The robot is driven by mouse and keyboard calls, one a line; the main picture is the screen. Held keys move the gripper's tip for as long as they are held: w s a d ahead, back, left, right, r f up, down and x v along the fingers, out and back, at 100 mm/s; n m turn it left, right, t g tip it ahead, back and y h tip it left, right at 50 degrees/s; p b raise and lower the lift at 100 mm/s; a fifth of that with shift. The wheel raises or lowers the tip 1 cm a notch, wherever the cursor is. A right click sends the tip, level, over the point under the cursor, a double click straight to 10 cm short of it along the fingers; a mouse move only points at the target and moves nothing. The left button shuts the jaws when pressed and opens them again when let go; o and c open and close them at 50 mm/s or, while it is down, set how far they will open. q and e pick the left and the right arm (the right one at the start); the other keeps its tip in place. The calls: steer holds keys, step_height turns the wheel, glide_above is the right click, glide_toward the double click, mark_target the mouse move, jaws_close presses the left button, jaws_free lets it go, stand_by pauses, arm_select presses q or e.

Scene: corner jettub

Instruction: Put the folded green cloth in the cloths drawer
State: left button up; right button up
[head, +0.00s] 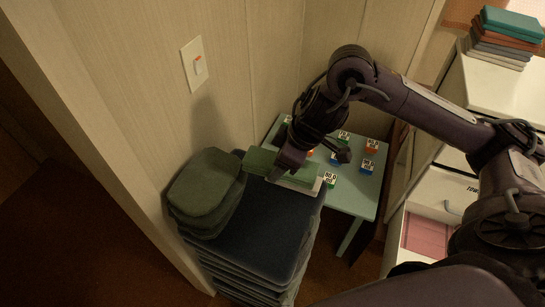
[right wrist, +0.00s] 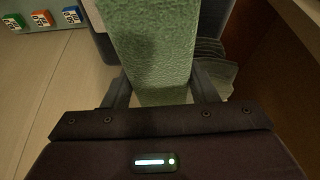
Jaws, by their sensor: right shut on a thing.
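The folded green cloth (head: 262,162) is at the top of a stack of dark cushions, near its back edge. My right gripper (head: 290,168) comes down over it and is shut on it. In the right wrist view the green cloth (right wrist: 150,45) runs between the two fingers. I cannot tell whether the cloth still touches the stack. An open drawer (head: 427,236) at the lower right holds a folded pink thing. A drawer front above it carries a partly hidden label starting "TOW". No cloths label is readable. My left gripper is out of view.
The dark cushion stack (head: 265,225) has green cushions (head: 205,185) at its left. A pale green table (head: 360,200) with several small coloured blocks stands behind. The white cabinet (head: 490,85) at right bears a pile of folded cloths (head: 510,38). A wall borders the left.

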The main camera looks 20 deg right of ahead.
mark_target(263, 159)
steer(key=shift+r, duration=0.35)
steer(key=shift+w+a+r+m+t+h, duration=0.2)
steer(key=shift+a+r+m, duration=0.1)
steer(key=shift+a+m, duration=0.25)
steer(key=shift+w+a+r+m+t+h, duration=0.1)
steer(key=shift+w+a+r+m, duration=0.15)
steer(key=shift+a+m, duration=0.25)
steer(key=shift+w+a+r+m+h, duration=0.15)
steer(key=shift+a+r+m+h, duration=0.05)
steer(key=shift+m, duration=0.4)
steer(key=shift+w+a+r+m+h, duration=0.15)
steer(key=shift+a+r+m+h, duration=0.05)
steer(key=shift+m, duration=0.35)
steer(key=shift+w+d+r+m+t+h, duration=0.1)
steer(key=shift+w+r+m+t+h, duration=0.15)
steer(key=shift+m, duration=0.3)
steer(key=shift+w+r+m+t+h, duration=0.15)
steer(key=shift+m+h, duration=0.1)
steer(key=shift+m, duration=0.3)
steer(key=shift+w+d+r+m+h, duration=0.15)
steer(key=shift+d+m+h, duration=0.1)
steer(key=shift+m, duration=0.35)
steer(key=shift+w+d+r+m+h, duration=0.15)
steer(key=shift+d+m, duration=0.1)
steer(key=shift+m, duration=0.35)
